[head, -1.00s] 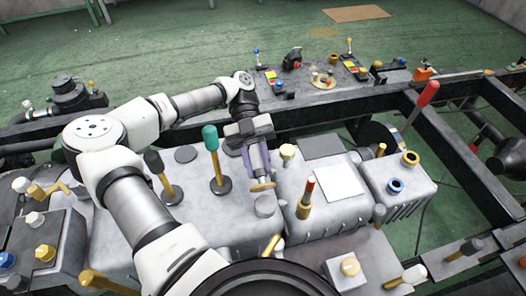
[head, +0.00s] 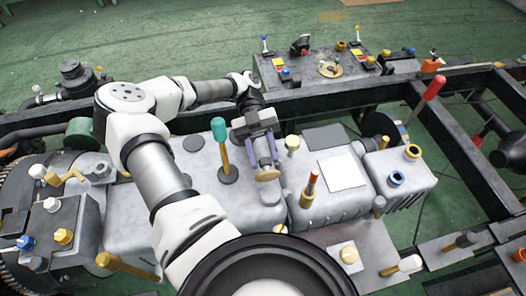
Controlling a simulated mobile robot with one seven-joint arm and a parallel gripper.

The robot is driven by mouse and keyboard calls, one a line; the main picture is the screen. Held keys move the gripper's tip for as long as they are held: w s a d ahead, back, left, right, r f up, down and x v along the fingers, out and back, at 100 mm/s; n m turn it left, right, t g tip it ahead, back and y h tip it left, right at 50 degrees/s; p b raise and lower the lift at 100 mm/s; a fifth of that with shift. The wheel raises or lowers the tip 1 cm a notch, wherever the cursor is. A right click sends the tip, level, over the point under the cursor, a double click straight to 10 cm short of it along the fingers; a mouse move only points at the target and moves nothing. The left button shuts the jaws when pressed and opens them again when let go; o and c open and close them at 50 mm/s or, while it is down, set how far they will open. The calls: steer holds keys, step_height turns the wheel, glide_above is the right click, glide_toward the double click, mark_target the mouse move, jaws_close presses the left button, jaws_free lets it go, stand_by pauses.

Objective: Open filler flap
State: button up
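My gripper (head: 264,158) points down over the large grey tank (head: 255,215) in the middle of the head view. Its two purplish fingers look spread apart, with a pale gap between them. A round tan disc (head: 268,175) on the tank is right at the fingertips; it may be the filler flap, but I cannot be sure. Contact between the fingers and the disc cannot be made out. The disc looks low and flat, and its back edge is hidden by the fingers.
A teal-topped lever (head: 219,131) stands just left of my gripper. A control panel (head: 300,85) lies behind, and a red-handled lever (head: 434,88) rises at the right.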

steer(key=shift+o, duration=1)
steer(key=shift+s+f+t+b, duration=0.15)
steer(key=shift+t+b, duration=0.15)
steer(key=shift+b, duration=0.55)
